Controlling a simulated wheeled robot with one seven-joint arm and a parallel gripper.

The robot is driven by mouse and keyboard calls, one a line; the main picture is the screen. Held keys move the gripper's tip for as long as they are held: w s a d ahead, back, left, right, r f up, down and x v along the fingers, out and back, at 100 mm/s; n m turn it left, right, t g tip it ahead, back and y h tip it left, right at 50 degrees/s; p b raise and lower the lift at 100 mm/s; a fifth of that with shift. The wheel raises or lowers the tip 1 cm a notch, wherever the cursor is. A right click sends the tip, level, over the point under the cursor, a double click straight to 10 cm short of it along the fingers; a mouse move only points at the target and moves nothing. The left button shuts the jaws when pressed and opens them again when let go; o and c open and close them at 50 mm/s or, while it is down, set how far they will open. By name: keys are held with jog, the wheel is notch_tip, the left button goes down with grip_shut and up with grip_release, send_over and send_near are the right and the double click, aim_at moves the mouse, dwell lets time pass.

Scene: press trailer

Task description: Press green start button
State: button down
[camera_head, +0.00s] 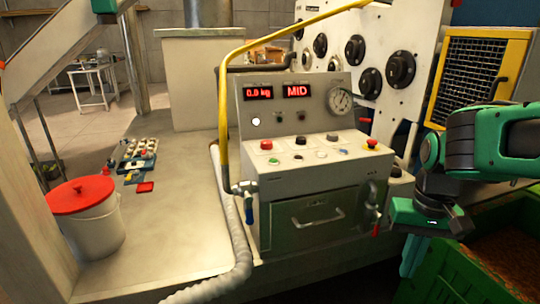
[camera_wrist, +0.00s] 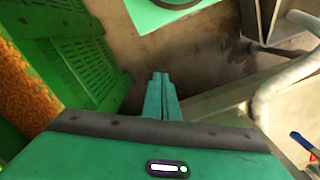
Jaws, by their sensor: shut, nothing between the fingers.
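The control box (camera_head: 310,175) stands in the middle of the head view, with several buttons on its sloped top. A small green button (camera_head: 274,161) sits near the front left of that top, below a larger red button (camera_head: 266,145). My gripper (camera_head: 410,268) hangs at the right of the box, lower than the buttons and apart from them, pointing down. In the wrist view its two teal fingers (camera_wrist: 161,80) are together with nothing between them. The button panel does not show in the wrist view.
A yellow tube (camera_head: 222,120) rises at the box's left. A red emergency knob (camera_head: 371,144) stands at the panel's right end. A green crate (camera_head: 450,275) lies below my arm; its slotted wall also shows in the wrist view (camera_wrist: 85,55). A white bucket (camera_head: 92,225) stands at left.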

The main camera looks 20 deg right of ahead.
jog(key=shift+w+d, duration=0.15)
jog(key=shift+w, duration=0.05)
jog(key=w+d+r+n+t+h, duration=0.1)
jog(key=w+r+n+t+h, duration=0.3)
jog(key=w, duration=0.6)
notch_tip(320, 180, up, 17)
jog(key=n+t, duration=0.5)
jog(key=n, duration=0.3)
send_over(273, 162)
jog(key=shift+r+y, duration=0.15)
jog(key=shift+y, duration=0.25)
jog(key=shift+f, duration=4.4)
